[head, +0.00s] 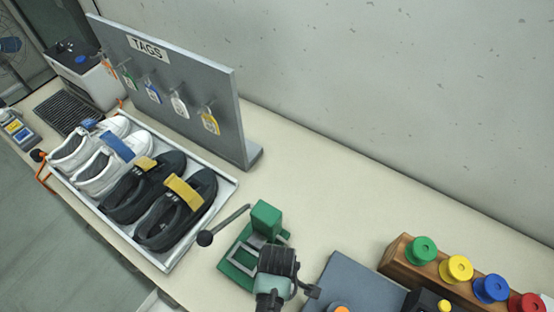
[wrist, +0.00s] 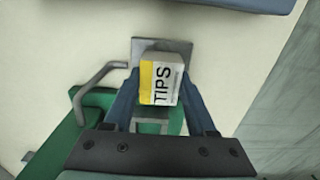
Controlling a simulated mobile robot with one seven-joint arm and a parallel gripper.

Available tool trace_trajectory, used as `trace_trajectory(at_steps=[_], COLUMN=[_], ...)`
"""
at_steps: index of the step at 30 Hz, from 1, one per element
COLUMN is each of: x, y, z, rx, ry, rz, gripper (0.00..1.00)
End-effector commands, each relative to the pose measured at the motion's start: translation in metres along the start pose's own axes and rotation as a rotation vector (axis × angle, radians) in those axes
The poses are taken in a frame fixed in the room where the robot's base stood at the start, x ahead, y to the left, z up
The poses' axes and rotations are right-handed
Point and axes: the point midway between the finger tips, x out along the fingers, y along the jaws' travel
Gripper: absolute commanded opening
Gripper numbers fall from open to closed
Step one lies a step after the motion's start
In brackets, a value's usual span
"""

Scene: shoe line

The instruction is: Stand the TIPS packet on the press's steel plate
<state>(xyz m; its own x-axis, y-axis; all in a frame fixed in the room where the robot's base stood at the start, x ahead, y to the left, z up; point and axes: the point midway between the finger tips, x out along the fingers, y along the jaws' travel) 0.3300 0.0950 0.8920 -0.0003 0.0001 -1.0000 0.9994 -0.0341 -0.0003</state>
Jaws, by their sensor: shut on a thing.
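The TIPS packet (wrist: 160,82), small and white with a yellow band, is between the two fingers of my gripper (wrist: 161,95) in the wrist view. My gripper is shut on it. The green press (wrist: 95,108) lies behind and beside the fingers. A grey steel plate (wrist: 143,46) shows just past the packet, partly covered by it. I cannot tell whether the packet touches the plate. In the head view my gripper (head: 277,264) is over the near part of the green press (head: 265,218) and hides the packet.
The press's lever with a dark knob (head: 205,238) sticks out left. A shoe tray (head: 226,190) and the TAGS board (head: 228,110) stand further left. A wooden rack of coloured spools (head: 398,252) and a grey mat (head: 350,278) are right. The bench behind the press is clear.

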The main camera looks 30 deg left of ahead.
Motion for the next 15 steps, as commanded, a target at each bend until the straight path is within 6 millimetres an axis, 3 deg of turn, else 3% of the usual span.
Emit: trace_trajectory(at_steps=[1, 6, 15], x=[0.0019, 0.0010, -0.0011], y=[0.0001, 0.0000, 0.0000], z=[0.0000, 0.0000, 0.0000], rx=[0.000, 0.000, 0.000], ry=[0.000, 0.000, 0.000], rz=[0.000, 0.000, 0.000], gripper=[0.58, 0.87, 0.87])
